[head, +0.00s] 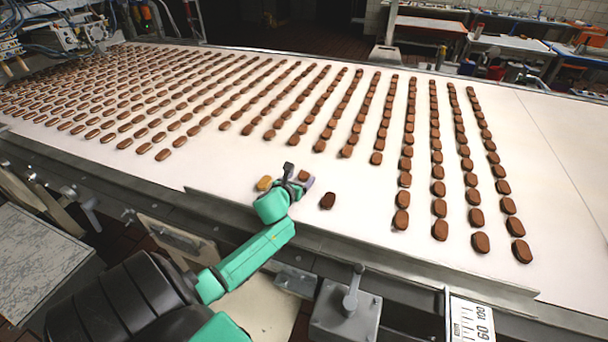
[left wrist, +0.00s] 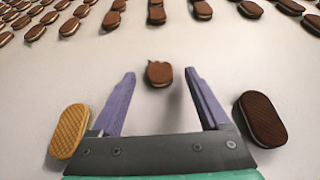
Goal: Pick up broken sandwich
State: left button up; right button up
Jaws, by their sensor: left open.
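A small brown sandwich (left wrist: 159,74) with a jagged, broken-looking end lies on the white belt, between and slightly beyond the fingertips of my left gripper (left wrist: 160,76) in the left wrist view. The gripper is open and its fingers touch nothing that I can see. In the head view the broken sandwich (head: 303,175) shows just beyond my left gripper (head: 298,174), partly hidden by it. A pale golden sandwich (left wrist: 69,131) lies to the left of the gripper, and a dark brown sandwich (left wrist: 263,119) lies to its right. My right gripper is not in view.
Many rows of whole brown sandwiches cover the white conveyor belt (head: 560,200) behind and to the right. A metal rail edges the belt's near side. A clamp handle (head: 352,290) and a scale plate (head: 471,320) stand in front. The belt around the three near sandwiches is clear.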

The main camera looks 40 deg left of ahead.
pick_arm(q)
jog(key=shift+x, duration=0.85)
jog(key=shift+s, duration=0.15)
grip_shut()
